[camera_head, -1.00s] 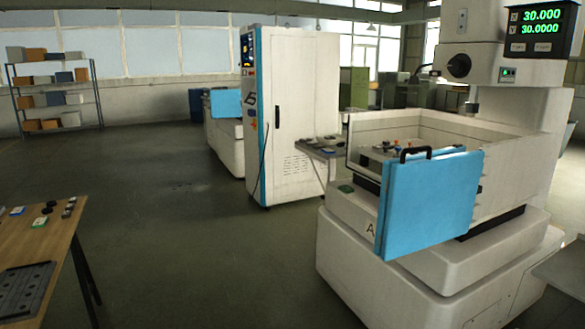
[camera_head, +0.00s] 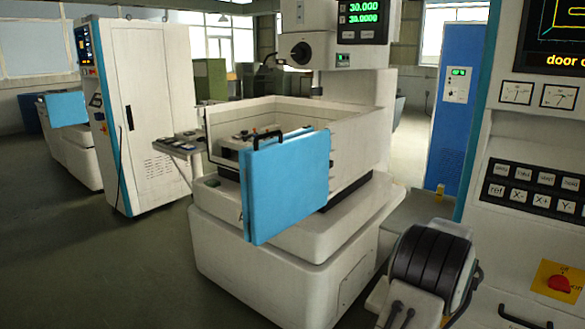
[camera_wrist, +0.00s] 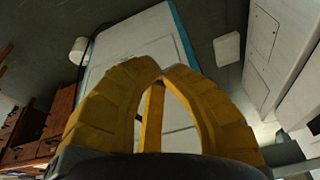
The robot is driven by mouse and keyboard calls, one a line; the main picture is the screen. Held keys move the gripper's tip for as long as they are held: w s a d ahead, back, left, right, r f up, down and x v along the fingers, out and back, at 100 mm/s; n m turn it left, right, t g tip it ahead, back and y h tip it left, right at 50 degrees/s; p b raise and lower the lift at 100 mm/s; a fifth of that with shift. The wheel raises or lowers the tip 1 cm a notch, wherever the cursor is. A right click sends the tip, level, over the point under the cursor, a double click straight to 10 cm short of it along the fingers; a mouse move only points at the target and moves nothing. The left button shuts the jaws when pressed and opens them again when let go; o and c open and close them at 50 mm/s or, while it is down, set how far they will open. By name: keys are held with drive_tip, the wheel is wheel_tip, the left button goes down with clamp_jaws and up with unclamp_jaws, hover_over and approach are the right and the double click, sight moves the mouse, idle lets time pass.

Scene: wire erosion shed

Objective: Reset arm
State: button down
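My gripper (camera_wrist: 161,72) shows in the wrist view as two curved yellow fingers. Their tips come together at the middle, and no object shows between them. A yellow bar stands between the finger bases. Behind the fingers is a large pale panel (camera_wrist: 128,38) with a blue edge.
A white erosion machine (camera_head: 270,265) with an open blue door (camera_head: 288,185) stands ahead. A white cabinet (camera_head: 150,110) is left. A control panel (camera_head: 535,190) is close at right, with a blue cabinet (camera_head: 458,105) behind. Floor (camera_head: 110,270) is clear at lower left.

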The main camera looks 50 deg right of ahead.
drive_tip(key=w+a+r+n+y+p, duration=0.1)
drive_tip(key=w+a+r+n, duration=0.2)
drive_tip(key=a, duration=0.8)
drive_tip(key=w+a+r+n+y+p, duration=0.15)
drive_tip(key=w+a, duration=0.35)
drive_tip(key=a, duration=0.5)
drive_tip(key=w+a+r+n+y, duration=0.2)
drive_tip(key=w+a+r+n, duration=0.15)
drive_tip(key=a, duration=0.75)
drive_tip(key=w+a+r+n+t+p, duration=0.1)
drive_tip(key=a+r+n, duration=0.2)
drive_tip(key=a, duration=0.3)
drive_tip(key=w+a+r+n+t+p, duration=0.1)
drive_tip(key=a+r+n+p, duration=0.1)
drive_tip(key=a+r+n, duration=0.2)
drive_tip(key=w+a+r+n+t+h+p, duration=0.1)
drive_tip(key=w+a+r+n+p, duration=0.1)
drive_tip(key=a, duration=0.8)
drive_tip(key=shift+r+n, duration=0.75)
drive_tip(key=shift+n, duration=0.15)
drive_tip(key=shift+w, duration=0.1)
